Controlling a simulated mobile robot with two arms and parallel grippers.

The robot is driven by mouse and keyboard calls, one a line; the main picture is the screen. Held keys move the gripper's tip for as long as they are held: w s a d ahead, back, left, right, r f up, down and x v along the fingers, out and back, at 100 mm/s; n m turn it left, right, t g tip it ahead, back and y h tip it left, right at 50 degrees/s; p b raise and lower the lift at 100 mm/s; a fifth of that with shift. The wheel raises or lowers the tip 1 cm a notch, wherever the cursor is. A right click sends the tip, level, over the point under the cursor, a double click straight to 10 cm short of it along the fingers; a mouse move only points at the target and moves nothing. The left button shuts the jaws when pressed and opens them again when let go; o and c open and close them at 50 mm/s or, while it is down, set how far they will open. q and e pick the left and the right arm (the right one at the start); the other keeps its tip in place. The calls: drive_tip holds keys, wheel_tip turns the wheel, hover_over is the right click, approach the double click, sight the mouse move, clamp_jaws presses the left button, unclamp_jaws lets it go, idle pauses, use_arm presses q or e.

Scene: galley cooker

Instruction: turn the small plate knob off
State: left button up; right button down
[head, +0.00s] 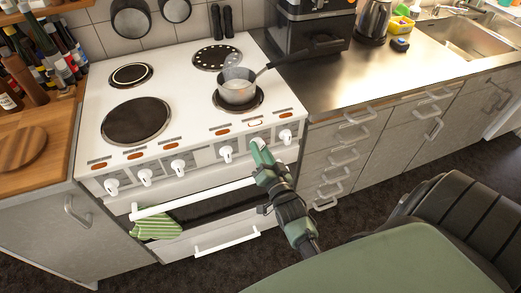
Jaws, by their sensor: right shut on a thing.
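The white cooker (180,85) has a row of white knobs along its front panel. My right gripper (260,149) reaches up from below and is shut on the second knob from the right (257,142), mostly hidden by the fingers. The labels are too small to read, so I cannot tell from them which plate this knob serves. A small saucepan (237,92) with light contents stands on the small front right plate (218,103). My left gripper is not in view.
The oven door handle (190,199) runs just below the knobs, with a green striped towel (157,226) on it. Another knob (285,136) sits close to the right of my gripper. The steel worktop (395,75) lies to the right.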

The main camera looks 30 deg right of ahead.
drive_tip(key=shift+n+p, duration=0.65)
drive_tip(key=shift+n, duration=3.25)
drive_tip(key=c, duration=1.3)
unclamp_jaws()
drive_tip(key=v, duration=0.7)
drive_tip(key=shift+s+b, duration=0.4)
drive_tip(key=shift+b, duration=0.05)
drive_tip(key=shift+a, duration=0.1)
